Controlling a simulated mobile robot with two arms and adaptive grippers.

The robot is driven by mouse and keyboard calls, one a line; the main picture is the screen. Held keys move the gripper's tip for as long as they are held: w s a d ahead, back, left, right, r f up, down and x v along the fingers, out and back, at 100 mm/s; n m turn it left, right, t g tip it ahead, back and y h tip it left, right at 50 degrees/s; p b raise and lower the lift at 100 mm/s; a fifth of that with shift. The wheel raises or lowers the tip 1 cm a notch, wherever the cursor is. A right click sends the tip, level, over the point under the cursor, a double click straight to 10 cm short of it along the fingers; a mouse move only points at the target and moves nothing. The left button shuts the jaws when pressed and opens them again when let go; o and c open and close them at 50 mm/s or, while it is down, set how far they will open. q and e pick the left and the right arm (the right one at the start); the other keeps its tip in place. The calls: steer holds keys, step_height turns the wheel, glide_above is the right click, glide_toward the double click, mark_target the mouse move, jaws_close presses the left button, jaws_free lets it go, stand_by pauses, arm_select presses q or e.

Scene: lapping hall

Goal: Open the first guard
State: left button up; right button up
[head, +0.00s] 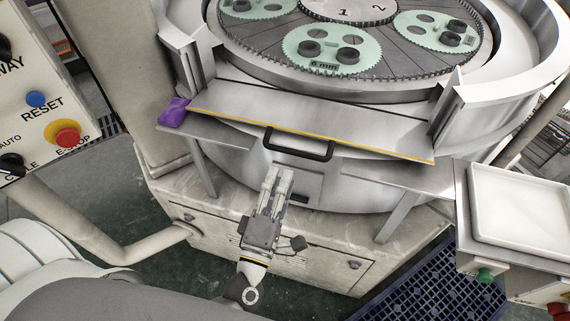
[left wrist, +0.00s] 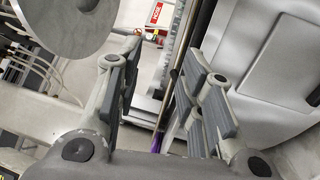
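The guard (head: 310,118) is a flat grey metal panel with a yellow strip along its front edge. It lies across the front opening of the round machine, below the toothed plate. A black bar handle (head: 299,147) sticks out at the middle of its front edge. My left gripper (head: 278,176) is just below and left of the handle, apart from it in the picture, with its fingers pointing up toward the guard. In the left wrist view its fingers (left wrist: 153,95) are spread and nothing is held between them. The handle cannot be made out there. My right gripper is not in view.
A control panel (head: 40,100) with an E-stop stands at the left. A white tray (head: 519,208) and a green button (head: 485,275) are at the right. A blue grate (head: 420,288) lies on the floor.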

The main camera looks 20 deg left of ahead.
arm_select(q)
steer(key=shift+s, duration=0.35)
steer(key=shift+f, duration=0.15)
